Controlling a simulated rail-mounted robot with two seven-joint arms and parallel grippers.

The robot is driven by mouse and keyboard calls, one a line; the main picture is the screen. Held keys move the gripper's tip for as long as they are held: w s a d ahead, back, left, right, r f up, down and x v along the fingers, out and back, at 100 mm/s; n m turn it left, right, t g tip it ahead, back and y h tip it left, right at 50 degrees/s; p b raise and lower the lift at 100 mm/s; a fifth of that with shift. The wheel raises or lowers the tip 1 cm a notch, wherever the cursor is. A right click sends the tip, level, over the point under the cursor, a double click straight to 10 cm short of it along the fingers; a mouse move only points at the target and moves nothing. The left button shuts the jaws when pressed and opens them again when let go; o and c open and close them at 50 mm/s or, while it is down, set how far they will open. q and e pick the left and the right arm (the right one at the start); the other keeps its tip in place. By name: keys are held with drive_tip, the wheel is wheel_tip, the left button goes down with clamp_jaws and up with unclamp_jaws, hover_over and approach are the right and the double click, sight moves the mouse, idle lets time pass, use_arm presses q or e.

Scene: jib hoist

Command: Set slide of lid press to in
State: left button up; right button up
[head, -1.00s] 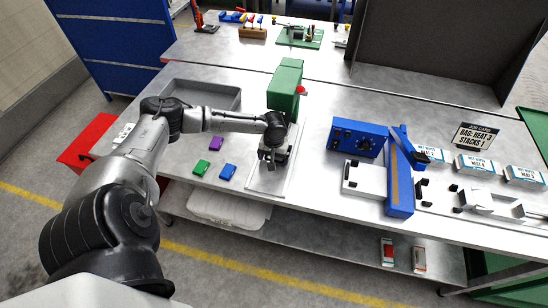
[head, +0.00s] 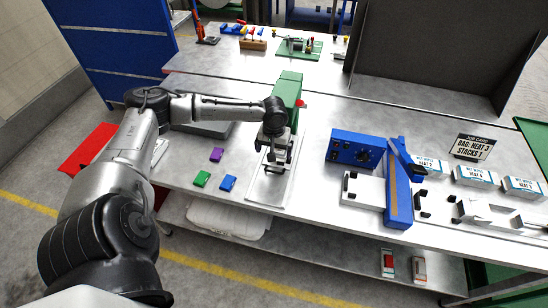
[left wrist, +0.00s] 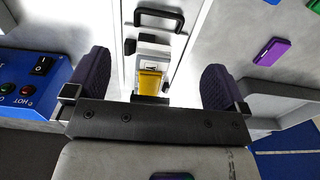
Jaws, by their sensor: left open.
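The lid press is a green upright body (head: 289,88) on a pale base plate (head: 264,193) at the middle of the table. My left gripper (head: 276,168) hangs over this plate in front of the green body, pointing down. In the left wrist view its two dark fingers (left wrist: 158,84) are spread wide, with nothing gripped. Between and beyond them lies the slide with a black bar handle (left wrist: 160,17) and a yellow piece (left wrist: 150,81). The handle is apart from both fingers. The gripper hides part of the slide in the head view. My right gripper is not in view.
Purple (head: 217,155), green (head: 202,179) and blue (head: 228,183) blocks lie left of the press. A grey tray (head: 215,131) is behind them, partly under my arm. A blue control box (head: 352,148) and blue sealer arm (head: 399,190) stand to the right.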

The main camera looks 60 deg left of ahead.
use_arm(q)
drive_tip(key=shift+r, duration=1.65)
drive_tip(key=d+f+m, duration=0.1)
drive_tip(key=d+f, duration=0.1)
drive_tip(key=d, duration=0.1)
drive_tip(key=s+d+f+m, duration=0.1)
drive_tip(key=d+f+m, duration=0.1)
drive_tip(key=d+f, duration=0.1)
drive_tip(key=d+f+m, duration=0.1)
drive_tip(key=d+f, duration=0.2)
drive_tip(key=d, duration=0.1)
drive_tip(key=shift+s+d+m, duration=0.35)
drive_tip(key=shift+s+m, duration=0.05)
drive_tip(key=s+d+f+m+t+h, duration=0.15)
drive_tip(key=s+d, duration=0.25)
drive_tip(key=d, duration=0.4)
drive_tip(key=s+d+f+m+t, duration=0.1)
drive_tip(key=s+d+f+m, duration=0.2)
drive_tip(key=d, duration=0.4)
drive_tip(key=s+d+m+t, duration=0.1)
drive_tip(key=s+d+m, duration=0.2)
drive_tip(key=s+d, duration=0.4)
drive_tip(key=s+r+y, duration=0.1)
drive_tip(key=s+r, duration=0.2)
wheel_tip(320, 180, up, 24)
drive_tip(key=p, duration=2.5)
drive_tip(key=shift+w+d, duration=0.15)
